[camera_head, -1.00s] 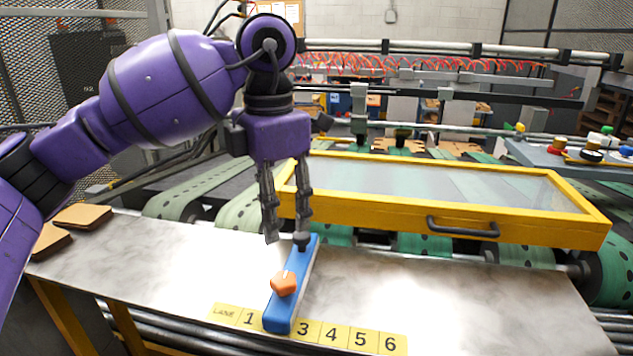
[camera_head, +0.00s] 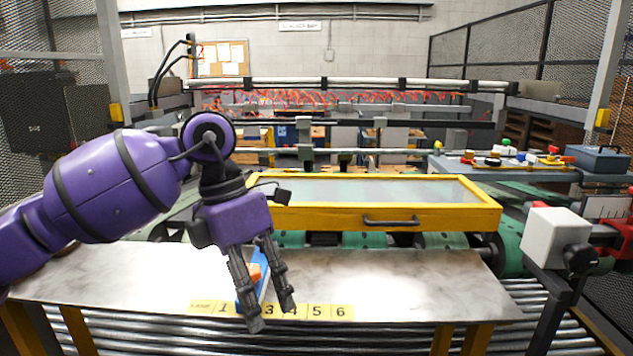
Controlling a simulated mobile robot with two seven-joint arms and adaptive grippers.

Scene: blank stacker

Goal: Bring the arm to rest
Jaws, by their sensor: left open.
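My left arm is purple and comes in from the left. My left gripper (camera_head: 270,318) is open and empty, its dark fingers pointing down over the front part of the metal table. A blue bar (camera_head: 262,289) with an orange knob (camera_head: 255,272) stands on the table behind the fingers, partly hidden by them. I cannot tell from this view how far the fingers are from the bar. My right gripper is out of view.
The metal table (camera_head: 400,283) carries a yellow number strip (camera_head: 317,311) and is clear on the right. A yellow-framed clear guard (camera_head: 330,216) with a black handle stands behind it. A white block on a dark post (camera_head: 553,240) is at the right.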

